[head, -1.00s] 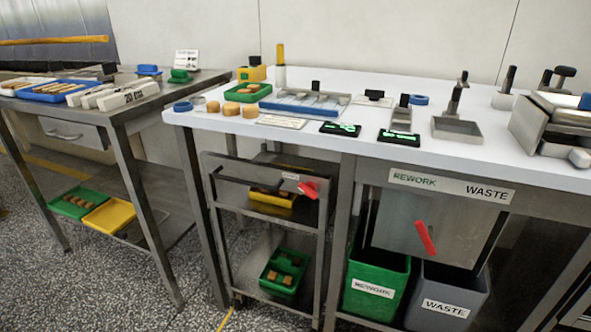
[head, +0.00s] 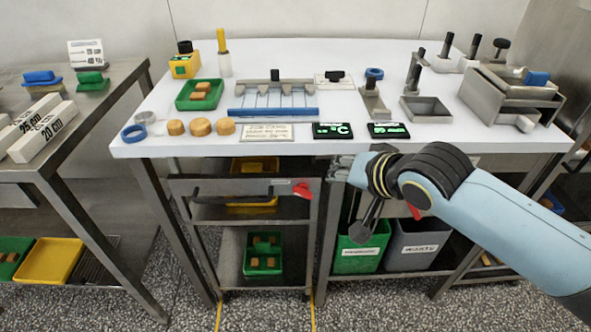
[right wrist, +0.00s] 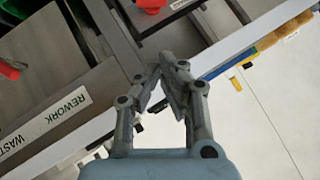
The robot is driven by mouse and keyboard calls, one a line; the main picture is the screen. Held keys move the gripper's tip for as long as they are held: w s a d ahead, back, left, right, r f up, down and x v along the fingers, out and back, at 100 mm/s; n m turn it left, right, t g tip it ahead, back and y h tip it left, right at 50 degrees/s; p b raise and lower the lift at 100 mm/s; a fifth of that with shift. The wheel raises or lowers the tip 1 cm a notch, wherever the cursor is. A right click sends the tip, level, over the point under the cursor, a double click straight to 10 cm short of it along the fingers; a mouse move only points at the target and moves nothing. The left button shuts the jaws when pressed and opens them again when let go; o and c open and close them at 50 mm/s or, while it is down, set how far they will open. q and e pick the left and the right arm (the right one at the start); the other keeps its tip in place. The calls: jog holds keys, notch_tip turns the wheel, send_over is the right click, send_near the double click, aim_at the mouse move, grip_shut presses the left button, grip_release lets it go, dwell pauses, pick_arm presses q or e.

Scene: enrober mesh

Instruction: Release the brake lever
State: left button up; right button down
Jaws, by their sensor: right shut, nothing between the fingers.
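A red lever (head: 301,190) sits at the upper right front of the grey cart under the table, beside a small white label. A red piece also shows at the top edge of the right wrist view (right wrist: 148,6). My right gripper (head: 338,168) is in front of the table edge, to the right of the cart lever and a little above it, apart from it. In the right wrist view its two fingers (right wrist: 160,75) meet at the tips with nothing between them. A second red lever (head: 414,211), on the bin flap, is partly hidden behind my right arm. My left gripper is out of view.
The white table (head: 340,60) carries trays, dark displays and tools above the cart. The cart has a dark handle bar (head: 232,196). A green bin (head: 357,255) and a grey bin (head: 412,255) stand below my right arm. Floor in front is clear.

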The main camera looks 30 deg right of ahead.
jog(key=b, duration=0.2)
send_near(301, 182)
jog(key=w+d, duration=0.2)
jog(key=w, duration=0.2)
jog(key=f, duration=0.2)
jog(key=shift+w+a+f, duration=0.15)
jog(key=shift+a+f, duration=0.15)
jog(key=shift+a, duration=0.1)
jog(key=shift+w+a+f, duration=0.15)
jog(key=shift+a+f, duration=0.15)
jog(key=shift+f, duration=0.25)
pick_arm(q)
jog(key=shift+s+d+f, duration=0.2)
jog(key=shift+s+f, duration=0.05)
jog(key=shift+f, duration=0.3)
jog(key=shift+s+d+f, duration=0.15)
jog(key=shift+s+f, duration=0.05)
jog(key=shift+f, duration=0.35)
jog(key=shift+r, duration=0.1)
pick_arm(e)
jog(key=shift+w+r, duration=0.1)
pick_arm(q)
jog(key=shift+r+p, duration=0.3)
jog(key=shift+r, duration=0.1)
pick_arm(e)
jog(key=shift+a, duration=0.1)
